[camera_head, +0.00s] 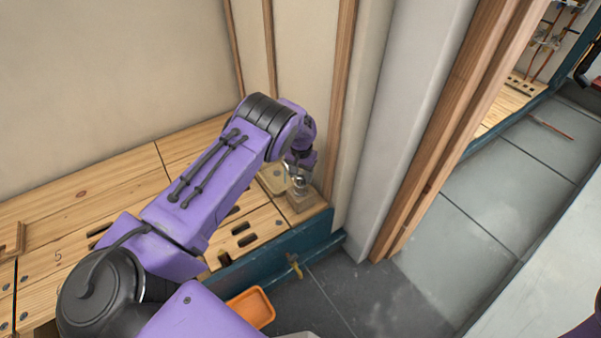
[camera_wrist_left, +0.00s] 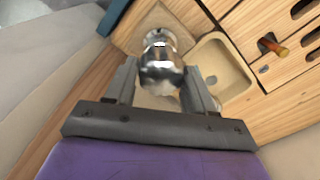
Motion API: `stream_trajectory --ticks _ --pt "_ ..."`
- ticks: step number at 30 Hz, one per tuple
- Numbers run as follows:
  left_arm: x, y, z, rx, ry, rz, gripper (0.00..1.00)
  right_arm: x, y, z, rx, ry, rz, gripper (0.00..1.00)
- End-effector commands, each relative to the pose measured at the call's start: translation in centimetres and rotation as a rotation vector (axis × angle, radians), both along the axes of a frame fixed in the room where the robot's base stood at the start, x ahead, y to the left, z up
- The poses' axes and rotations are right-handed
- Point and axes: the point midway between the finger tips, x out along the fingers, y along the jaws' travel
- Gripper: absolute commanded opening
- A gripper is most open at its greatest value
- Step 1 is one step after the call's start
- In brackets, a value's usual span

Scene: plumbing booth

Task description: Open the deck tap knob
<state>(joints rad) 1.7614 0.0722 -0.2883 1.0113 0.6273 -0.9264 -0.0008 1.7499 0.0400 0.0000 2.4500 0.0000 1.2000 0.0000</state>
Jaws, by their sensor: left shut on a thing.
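The deck tap knob (camera_wrist_left: 160,72) is a shiny metal knob between the fingers of my left gripper (camera_wrist_left: 160,86) in the left wrist view. The gripper is shut on it. The tap stands on a square wooden block at the bench corner. In the head view the tap (camera_head: 299,184) is small and partly hidden by my left gripper (camera_head: 299,168), which comes down on it from above. My right gripper is not in view.
A small pale basin (camera_wrist_left: 222,68) is set in the bench beside the tap. A wooden-handled tool (camera_wrist_left: 272,46) sits at a slot. An orange tray (camera_head: 250,308) lies below the blue bench edge (camera_head: 270,262). Wall and wooden posts (camera_head: 340,100) rise close behind the tap.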

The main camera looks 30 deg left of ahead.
Motion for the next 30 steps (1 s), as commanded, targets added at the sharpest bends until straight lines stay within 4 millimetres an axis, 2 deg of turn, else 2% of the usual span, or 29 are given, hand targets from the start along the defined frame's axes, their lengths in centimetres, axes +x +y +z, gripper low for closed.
stream_trajectory --ticks 3,11,12,14,23,26,30 --pt "0.1 0.0 0.1 -0.001 -0.003 0.052 0.23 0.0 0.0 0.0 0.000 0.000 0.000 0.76" --pt "0.2 0.0 0.1 0.001 -0.004 0.057 0.23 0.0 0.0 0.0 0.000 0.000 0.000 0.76" --pt "0.2 0.0 0.1 0.001 -0.004 0.057 0.60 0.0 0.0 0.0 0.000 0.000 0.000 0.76" --pt "0.1 0.0 0.1 0.001 -0.004 0.057 0.76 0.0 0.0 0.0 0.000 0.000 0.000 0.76" --pt "0.1 0.0 0.3 0.000 -0.002 0.056 0.76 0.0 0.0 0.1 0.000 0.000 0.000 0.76" --pt "0.1 0.1 1.8 0.000 -0.003 0.057 0.76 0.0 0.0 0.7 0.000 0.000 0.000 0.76" --pt "0.2 0.0 5.3 0.000 -0.004 0.056 0.76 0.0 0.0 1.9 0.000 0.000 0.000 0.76"
